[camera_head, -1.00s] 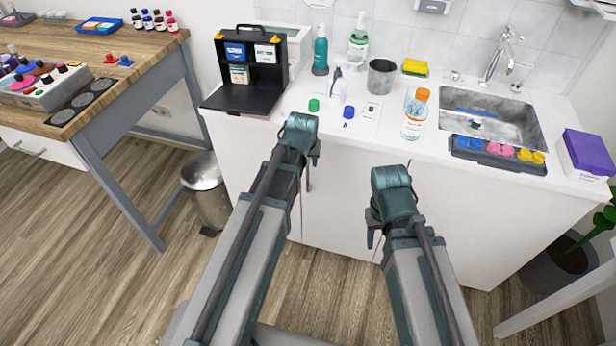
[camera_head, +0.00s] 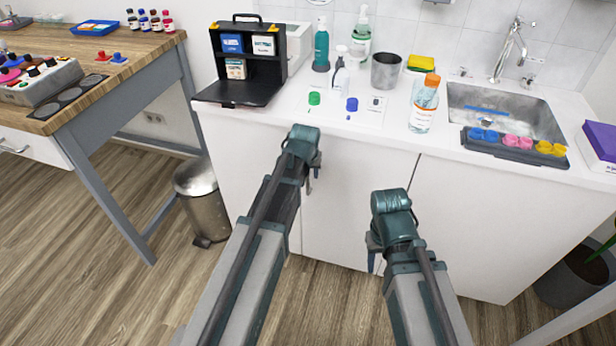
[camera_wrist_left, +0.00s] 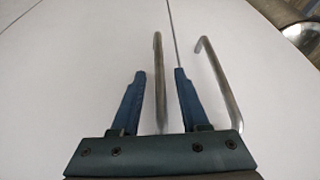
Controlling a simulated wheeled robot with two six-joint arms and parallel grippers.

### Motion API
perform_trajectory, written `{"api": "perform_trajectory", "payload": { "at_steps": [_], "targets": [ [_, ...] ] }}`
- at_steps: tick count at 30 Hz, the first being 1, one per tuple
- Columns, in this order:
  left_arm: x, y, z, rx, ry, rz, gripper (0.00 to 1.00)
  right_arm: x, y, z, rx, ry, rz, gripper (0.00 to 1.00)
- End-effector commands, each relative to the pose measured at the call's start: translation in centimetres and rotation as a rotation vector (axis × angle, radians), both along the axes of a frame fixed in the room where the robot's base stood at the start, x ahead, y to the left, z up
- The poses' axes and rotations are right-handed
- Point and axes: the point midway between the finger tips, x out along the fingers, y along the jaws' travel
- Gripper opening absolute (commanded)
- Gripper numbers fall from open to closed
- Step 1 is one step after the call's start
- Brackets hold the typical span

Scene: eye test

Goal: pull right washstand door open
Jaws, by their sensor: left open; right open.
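The white washstand has a right door (camera_head: 350,220), closed, to the right of a thin seam in the head view. Two bar handles flank that seam in the left wrist view, which looks turned over, with the bin at top right. The right door's handle (camera_wrist_left: 158,60) appears there between my left gripper's fingers (camera_wrist_left: 160,72); I cannot tell whether they touch it. The other handle (camera_wrist_left: 212,75) lies outside the fingers. My left gripper (camera_head: 311,182) is open at the washstand front. My right gripper (camera_head: 375,258) is open and empty, lower and to the right, its fingers mostly hidden.
The countertop (camera_head: 300,118) holds a black case (camera_head: 250,93), bottles, a grey cup (camera_head: 385,72) and a sink (camera_head: 515,112). A metal bin (camera_head: 205,205) stands left of the washstand. A wooden table (camera_head: 60,112) is further left. A potted plant (camera_head: 575,280) is at right.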

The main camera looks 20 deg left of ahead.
Motion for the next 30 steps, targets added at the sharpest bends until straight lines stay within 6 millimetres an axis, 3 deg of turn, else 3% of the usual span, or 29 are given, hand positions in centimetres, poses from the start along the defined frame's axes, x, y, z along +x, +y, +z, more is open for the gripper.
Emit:
{"api": "perform_trajectory", "payload": {
  "at_steps": [4,12,30],
  "targets": [
    [-0.03,0.01,0.09,0.0,0.0,0.0,0.45,0.0,0.0,0.08,0.0,0.0,0.0,0.5],
    [-0.02,0.01,0.08,0.0,0.0,0.0,0.0,0.0,0.0,0.08,0.0,0.0,0.0,0.5],
    [-0.03,0.0,0.07,0.0,0.0,0.0,0.0,0.0,-0.01,0.07,0.0,0.0,0.0,0.5]
  ]
}}
